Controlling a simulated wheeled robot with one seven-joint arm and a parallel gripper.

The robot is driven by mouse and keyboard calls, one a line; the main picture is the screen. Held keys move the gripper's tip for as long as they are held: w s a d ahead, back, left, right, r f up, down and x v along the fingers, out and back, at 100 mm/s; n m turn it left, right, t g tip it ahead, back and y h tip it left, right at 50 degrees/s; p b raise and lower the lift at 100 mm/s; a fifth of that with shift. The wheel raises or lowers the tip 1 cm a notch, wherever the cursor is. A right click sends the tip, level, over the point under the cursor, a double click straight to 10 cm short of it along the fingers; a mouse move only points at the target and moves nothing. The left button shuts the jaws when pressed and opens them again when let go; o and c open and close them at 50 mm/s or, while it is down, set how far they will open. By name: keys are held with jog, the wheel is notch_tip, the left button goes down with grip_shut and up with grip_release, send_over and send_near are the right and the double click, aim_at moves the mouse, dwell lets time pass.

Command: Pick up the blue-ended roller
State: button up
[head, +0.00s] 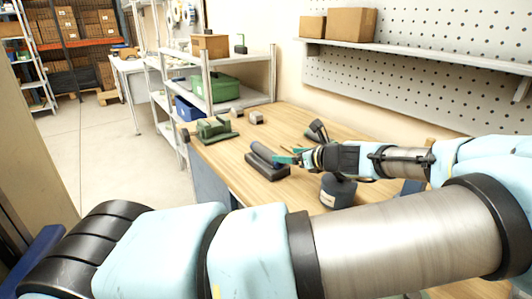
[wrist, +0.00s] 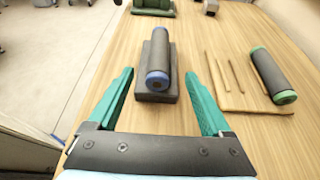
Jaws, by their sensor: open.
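The blue-ended roller (wrist: 158,57) is a dark grey cylinder lying lengthwise on a dark grey cradle (wrist: 144,97). Its near end shows a blue cap. In the head view the roller (head: 264,153) lies on the cradle (head: 270,174) on the wooden table. My gripper (wrist: 160,73) is open and empty, with its green fingers to either side of the roller in the wrist view and a gap on both sides. In the head view my gripper (head: 286,157) is just right of the roller, and I cannot tell its exact height above it.
A green-ended roller (wrist: 271,75) lies at the right beside thin sticks on a wooden board (wrist: 238,102). A green machine (head: 214,129) and a small grey block (head: 256,118) stand farther back. A dark round object (head: 338,191) stands near my arm. The table's left edge is close.

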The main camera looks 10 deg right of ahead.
aim_at(269, 151)
jog(key=p+x, duration=0.1)
jog(key=x, duration=0.4)
jog(key=shift+w, duration=0.15)
jog(key=p+x, duration=0.3)
jog(key=x, duration=0.1)
jog(key=shift+w+a, duration=0.35)
jog(key=shift+w+f, duration=0.2)
grip_shut()
